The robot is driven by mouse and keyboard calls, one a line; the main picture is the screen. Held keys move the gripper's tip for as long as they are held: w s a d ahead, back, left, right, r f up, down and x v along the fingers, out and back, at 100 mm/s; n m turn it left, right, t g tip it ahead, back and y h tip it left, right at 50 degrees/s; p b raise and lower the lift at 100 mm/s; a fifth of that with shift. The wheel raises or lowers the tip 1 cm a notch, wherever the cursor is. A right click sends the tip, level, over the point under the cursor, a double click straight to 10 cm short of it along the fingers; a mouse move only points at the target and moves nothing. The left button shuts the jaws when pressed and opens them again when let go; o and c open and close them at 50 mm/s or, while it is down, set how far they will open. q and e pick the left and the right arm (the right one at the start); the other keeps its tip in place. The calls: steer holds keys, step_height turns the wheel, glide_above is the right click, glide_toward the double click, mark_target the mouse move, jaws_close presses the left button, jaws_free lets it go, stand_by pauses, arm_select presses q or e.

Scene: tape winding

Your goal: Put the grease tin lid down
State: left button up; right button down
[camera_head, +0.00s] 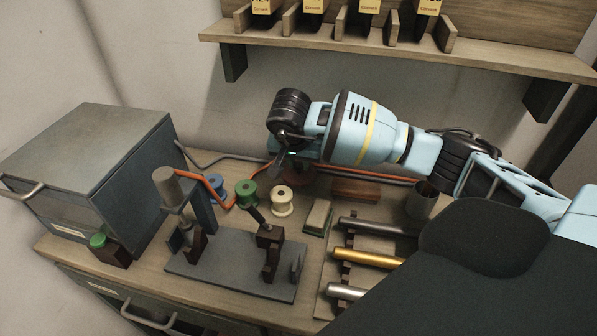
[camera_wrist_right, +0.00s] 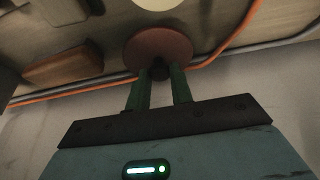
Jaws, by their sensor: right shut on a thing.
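The grease tin lid (camera_wrist_right: 160,45) is a reddish-brown disc with a small dark knob. My right gripper (camera_wrist_right: 160,80) is shut on this knob in the right wrist view, with the disc just beyond the fingertips. In the head view, my right gripper (camera_head: 284,158) is over the back of the bench, behind the cream spool. A dark reddish round edge (camera_head: 301,172) shows below it, mostly hidden by the wrist. I cannot tell whether the lid touches the bench. The tin itself cannot be made out. My left gripper is not in view.
Blue, green (camera_head: 246,193) and cream (camera_head: 281,201) spools stand in front of my right gripper. A brown block (camera_head: 356,190) and a metal cup (camera_head: 421,201) are to the right. An orange cable (camera_head: 212,187) runs along the back. A grey cabinet (camera_head: 88,165) stands left.

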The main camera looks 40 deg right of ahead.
mark_target(299, 173)
steer(key=shift+f, duration=1.75)
steer(key=shift+f, duration=0.2)
steer(key=c, duration=1.2)
jaws_free()
steer(key=shift+c, duration=0.2)
steer(key=shift+r, duration=0.15)
steer(key=shift+r, duration=0.3)
steer(key=v, duration=1.1)
steer(key=shift+a+r+p, duration=0.15)
steer(key=shift+r+p, duration=0.05)
steer(key=shift+p, duration=0.1)
steer(key=shift+s, duration=0.1)
